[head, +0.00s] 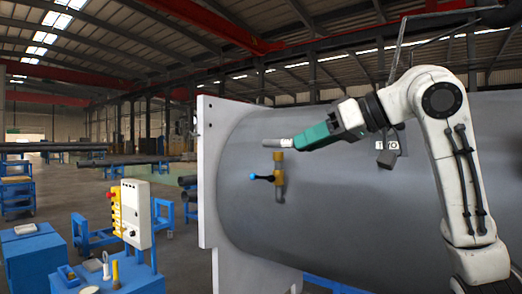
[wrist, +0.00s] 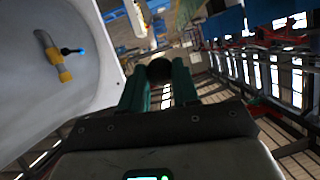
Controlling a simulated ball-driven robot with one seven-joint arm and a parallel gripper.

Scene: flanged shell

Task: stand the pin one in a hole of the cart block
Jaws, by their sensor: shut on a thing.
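My gripper (head: 299,141) has green fingers and is raised in front of the large grey shell. It is shut on a light grey pin (head: 274,142), which points left, nearly level, in the head view. In the wrist view the pin's dark round end (wrist: 159,70) shows between the green fingers. I take this to be pin one, but no label shows. The blue cart (head: 140,282) is at the lower left, well away from the gripper. Small pale pieces on it may include the cart block (head: 91,290), partly cut off by the frame edge; its holes cannot be made out.
The flanged shell (head: 330,200) fills the middle and right, with a pale flange plate (head: 208,180). A brass valve with a blue-tipped handle (head: 278,175) sticks out below my gripper. A control box (head: 136,213) stands on the cart. Open air lies between flange and cart.

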